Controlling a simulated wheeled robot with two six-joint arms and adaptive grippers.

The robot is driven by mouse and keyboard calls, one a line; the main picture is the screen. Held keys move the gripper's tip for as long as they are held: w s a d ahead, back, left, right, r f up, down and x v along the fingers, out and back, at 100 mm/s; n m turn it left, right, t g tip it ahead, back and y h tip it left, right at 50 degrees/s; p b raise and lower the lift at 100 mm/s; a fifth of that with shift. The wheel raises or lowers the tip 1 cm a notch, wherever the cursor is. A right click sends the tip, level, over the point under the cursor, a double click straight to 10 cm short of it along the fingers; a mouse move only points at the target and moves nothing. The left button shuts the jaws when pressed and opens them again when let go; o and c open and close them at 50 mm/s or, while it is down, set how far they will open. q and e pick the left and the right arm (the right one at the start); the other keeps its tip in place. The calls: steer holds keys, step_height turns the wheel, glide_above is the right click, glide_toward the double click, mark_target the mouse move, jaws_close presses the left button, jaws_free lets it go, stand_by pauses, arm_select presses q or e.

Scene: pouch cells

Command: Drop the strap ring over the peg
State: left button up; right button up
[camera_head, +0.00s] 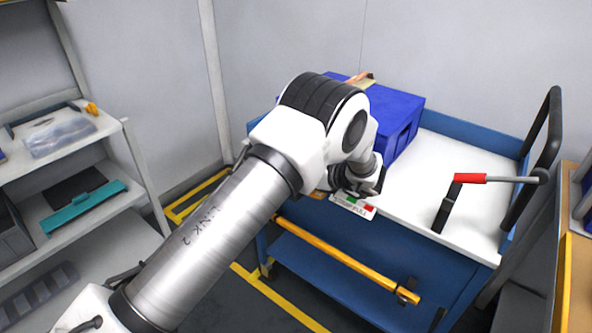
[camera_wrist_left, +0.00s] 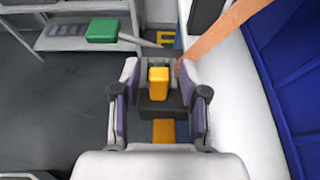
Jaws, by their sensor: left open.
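My left gripper (camera_head: 362,188) is at the front left edge of the cart, below the blue box. In the left wrist view its fingers (camera_wrist_left: 158,78) are spread apart. A yellow block-like piece (camera_wrist_left: 158,84) on a dark mount shows between them; I cannot tell whether it is the peg. The orange-brown strap (camera_wrist_left: 228,32) runs from the upper right down to the right finger, near its tip; I cannot tell whether they touch. No strap ring can be made out. My right gripper is not in view.
The blue box (camera_head: 398,118) stands on the white-topped cart (camera_head: 425,190). A red-handled lever (camera_head: 470,178) rises at the right. A yellow bar (camera_head: 345,262) crosses the cart's front. Shelves (camera_head: 85,130) stand at the left. The cart top's middle is clear.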

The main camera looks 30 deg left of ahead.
arm_select(q)
steer(key=v, duration=1.1)
steer(key=shift+d+b, duration=0.25)
steer(key=shift+b, duration=0.05)
steer(key=shift+r, duration=0.1)
